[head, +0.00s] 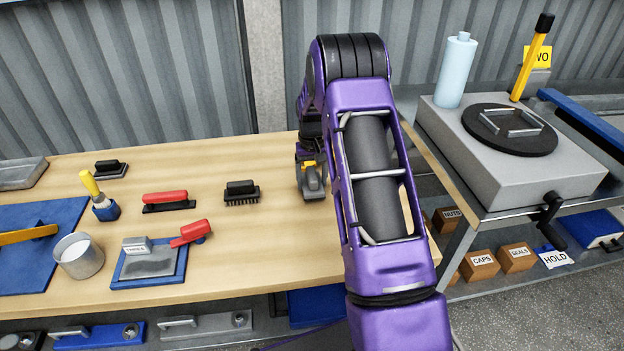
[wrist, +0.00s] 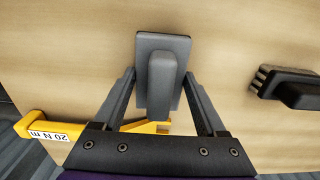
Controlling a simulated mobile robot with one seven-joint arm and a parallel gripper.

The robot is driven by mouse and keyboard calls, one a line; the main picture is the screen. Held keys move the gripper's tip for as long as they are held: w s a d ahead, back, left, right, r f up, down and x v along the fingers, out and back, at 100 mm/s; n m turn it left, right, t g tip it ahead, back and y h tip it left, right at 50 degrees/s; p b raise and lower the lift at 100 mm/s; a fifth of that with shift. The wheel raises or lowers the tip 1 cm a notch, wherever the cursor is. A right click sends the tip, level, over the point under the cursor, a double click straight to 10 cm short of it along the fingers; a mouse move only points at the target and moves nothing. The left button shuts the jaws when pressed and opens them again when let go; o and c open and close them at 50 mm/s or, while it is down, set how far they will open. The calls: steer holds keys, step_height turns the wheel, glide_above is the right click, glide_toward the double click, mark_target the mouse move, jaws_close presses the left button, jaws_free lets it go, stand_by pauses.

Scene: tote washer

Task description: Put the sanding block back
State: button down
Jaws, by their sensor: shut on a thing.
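The grey block with a raised grey handle, which I take to be the sanding block (head: 312,186), is at the right part of the wooden bench, beside my arm. In the wrist view the block (wrist: 162,85) lies between the two fingers. My gripper (wrist: 159,76) is shut on it; it also shows in the head view (head: 310,170), partly hidden by my arm. I cannot tell whether the block touches the bench. A blue tray (head: 150,280) at the front of the bench has a small label, a grey pad area and a red-handled tool resting over its right corner.
A black-handled brush (head: 241,191), red-handled brush (head: 167,201) and yellow-handled brush (head: 97,195) stand left of my gripper. A metal cup (head: 79,257) is beside the tray. A yellow bar marked 20 N m (wrist: 45,128) shows near my gripper. The bench's front right is clear.

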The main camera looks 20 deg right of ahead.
steer(key=shift+f, duration=0.15)
steer(key=shift+f+b, duration=0.4)
steer(key=shift+f, duration=0.1)
steer(key=shift+f, duration=0.15)
stand_by(0.4)
jaws_free()
stand_by(0.4)
steer(key=shift+r+p, duration=2.5)
steer(key=shift+r, duration=2.05)
